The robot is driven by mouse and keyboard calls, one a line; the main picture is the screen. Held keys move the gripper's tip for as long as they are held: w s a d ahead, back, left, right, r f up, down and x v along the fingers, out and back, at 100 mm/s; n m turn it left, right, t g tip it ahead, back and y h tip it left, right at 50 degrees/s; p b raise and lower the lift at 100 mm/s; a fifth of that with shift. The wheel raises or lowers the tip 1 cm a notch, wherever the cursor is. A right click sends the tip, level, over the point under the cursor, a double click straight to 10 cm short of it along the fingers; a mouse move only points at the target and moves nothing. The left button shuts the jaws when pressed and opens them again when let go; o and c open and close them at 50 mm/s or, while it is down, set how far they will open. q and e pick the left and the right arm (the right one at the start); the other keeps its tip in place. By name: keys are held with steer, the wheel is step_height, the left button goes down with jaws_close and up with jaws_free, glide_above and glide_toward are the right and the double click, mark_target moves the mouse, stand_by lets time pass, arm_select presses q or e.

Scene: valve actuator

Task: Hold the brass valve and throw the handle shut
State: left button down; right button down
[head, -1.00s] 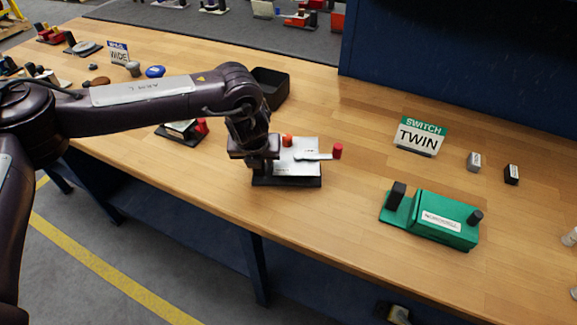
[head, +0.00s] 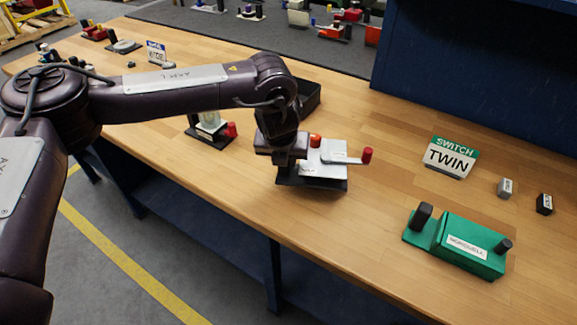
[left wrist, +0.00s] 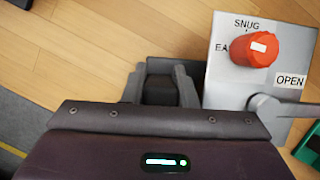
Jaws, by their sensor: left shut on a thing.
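The valve unit (head: 333,160) stands on a dark base; its top plate looks silver-grey, not brass. It has an orange-red knob (left wrist: 255,46) marked SNUG, and a grey lever (left wrist: 290,108) just below the OPEN label (left wrist: 290,80). The lever points right and ends in a red grip (head: 367,155). My left gripper (left wrist: 160,85) is shut on a dark grey part at the unit's left side, beside the plate. In the head view its fingertips are hidden by the wrist. My right gripper is in neither view.
A green switch box (head: 462,243) and a SWITCH TWIN sign (head: 450,158) stand to the right. Behind my arm are a black tray (head: 308,98) and a device with a red grip (head: 229,130). The bench between unit and green box is clear.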

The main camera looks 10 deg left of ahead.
arm_select(q)
step_height(320, 180, up, 6)
steer(key=shift+f, duration=4.1)
steer(key=shift+f, duration=0.45)
